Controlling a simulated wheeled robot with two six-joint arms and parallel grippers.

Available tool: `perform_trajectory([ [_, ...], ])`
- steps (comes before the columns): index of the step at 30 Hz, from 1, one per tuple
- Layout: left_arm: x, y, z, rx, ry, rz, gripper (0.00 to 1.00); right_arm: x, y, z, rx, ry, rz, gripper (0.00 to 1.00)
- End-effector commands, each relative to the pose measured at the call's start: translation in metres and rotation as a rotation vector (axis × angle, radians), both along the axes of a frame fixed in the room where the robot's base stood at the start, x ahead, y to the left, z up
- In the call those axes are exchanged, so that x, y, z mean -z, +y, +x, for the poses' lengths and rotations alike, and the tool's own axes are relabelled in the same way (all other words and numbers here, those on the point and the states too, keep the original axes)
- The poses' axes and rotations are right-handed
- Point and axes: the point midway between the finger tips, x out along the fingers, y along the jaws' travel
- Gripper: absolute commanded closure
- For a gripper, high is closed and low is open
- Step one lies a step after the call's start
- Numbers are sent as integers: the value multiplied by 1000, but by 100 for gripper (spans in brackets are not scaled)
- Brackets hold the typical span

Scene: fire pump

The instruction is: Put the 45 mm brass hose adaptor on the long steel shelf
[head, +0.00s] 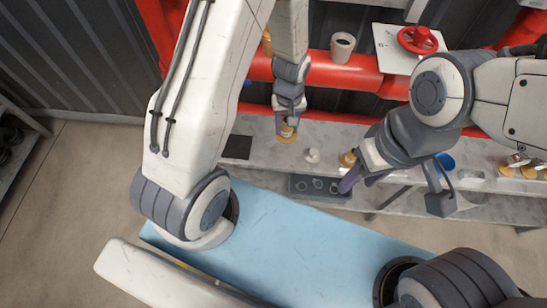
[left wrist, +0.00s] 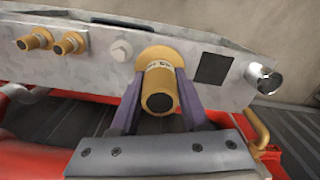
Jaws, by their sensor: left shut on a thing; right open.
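The brass hose adaptor (head: 287,131) is in my left gripper (head: 287,124), over the long steel shelf (head: 262,152). In the left wrist view the adaptor (left wrist: 160,90) stands between the two purple fingers (left wrist: 160,104), its wide flange toward the shelf surface (left wrist: 95,80). I cannot tell whether the flange touches the shelf. The size marking is too small to read. My right gripper (head: 361,183) is open and empty, near the front of the shelf. Another brass fitting (head: 348,160) shows beside it.
A dark square (head: 237,147), a white fitting (head: 312,155) and a grey holder with round recesses (head: 304,184) are near the adaptor. More brass fittings (head: 507,171) stand at the right. Red pipes (head: 335,72) run behind, with a cup (head: 342,46). A blue surface (head: 290,240) lies in front.

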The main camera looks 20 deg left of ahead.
Motion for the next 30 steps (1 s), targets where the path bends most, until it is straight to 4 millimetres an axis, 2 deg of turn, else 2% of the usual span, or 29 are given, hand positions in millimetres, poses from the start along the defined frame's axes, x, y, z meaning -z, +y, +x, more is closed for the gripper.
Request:
perform_trajectory([
  [1, 22, -8, 0, -97, 0, 0, 100, 20, 0, 0, 0, 0, 0, 50],
  [9, 75, -45, 0, -672, 0, 0, 100, 66, 0, 0, -1, 0, 0, 50],
  [12, 88, -55, 0, -834, -1, -1, 100, 76, 0, 0, -1, 0, 0, 50],
  [17, 98, -64, -1, -994, -2, -1, 100, 85, 0, 0, -1, 0, 0, 50],
  [20, 102, -62, 0, -1040, -1, -1, 100, 85, 0, 0, -1, 0, 0, 50],
  [23, 109, -49, 4, -1055, 1, 2, 100, 83, 0, 0, -1, 0, 0, 50],
  [30, 141, 2, 24, -1057, 2, 1, 100, 76, 0, 0, -1, 0, 0, 50],
])
